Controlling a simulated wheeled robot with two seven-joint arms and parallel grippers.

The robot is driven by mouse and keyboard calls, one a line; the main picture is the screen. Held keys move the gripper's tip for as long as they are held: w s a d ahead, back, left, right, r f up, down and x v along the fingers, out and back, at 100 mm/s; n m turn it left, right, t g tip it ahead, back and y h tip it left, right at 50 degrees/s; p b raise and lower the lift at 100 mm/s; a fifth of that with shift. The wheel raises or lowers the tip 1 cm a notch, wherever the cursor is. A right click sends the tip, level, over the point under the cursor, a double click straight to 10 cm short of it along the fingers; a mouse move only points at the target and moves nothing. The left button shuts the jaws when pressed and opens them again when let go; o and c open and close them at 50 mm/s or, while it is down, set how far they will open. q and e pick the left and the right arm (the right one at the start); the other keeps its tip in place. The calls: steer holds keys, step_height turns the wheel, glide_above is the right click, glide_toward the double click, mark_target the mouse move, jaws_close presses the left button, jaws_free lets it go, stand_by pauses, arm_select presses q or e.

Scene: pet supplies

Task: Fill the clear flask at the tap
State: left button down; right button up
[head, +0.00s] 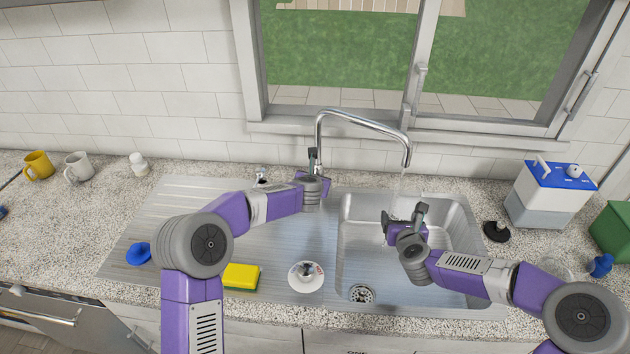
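The chrome tap (362,118) arches over the sink, and a thin stream of water (402,182) falls from its spout. My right gripper (405,215) is under the stream inside the sink basin, with its fingers apart around what appears to be the clear flask (383,238). Only faint glassy edges of the flask show, and its water level cannot be seen. My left gripper (313,158) is at the base of the tap, upright beside it. Its fingers overlap in this view, and the tap's handle is hidden.
A yellow sponge (241,276), a blue object (138,253) and a white round object (306,276) lie on the drainboard. Mugs (78,166) stand at the left. A blue-topped container (548,194), a black plunger-like item (496,231) and a green box (612,232) stand at the right.

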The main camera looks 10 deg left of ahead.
arm_select(q)
steer(key=shift+a, duration=0.15)
stand_by(0.3)
steer(key=c, duration=1.1)
jaws_free()
steer(key=shift+w, duration=0.1)
steer(key=shift+o, duration=0.2)
steer(key=shift+r, duration=0.15)
steer(key=v, duration=1.2)
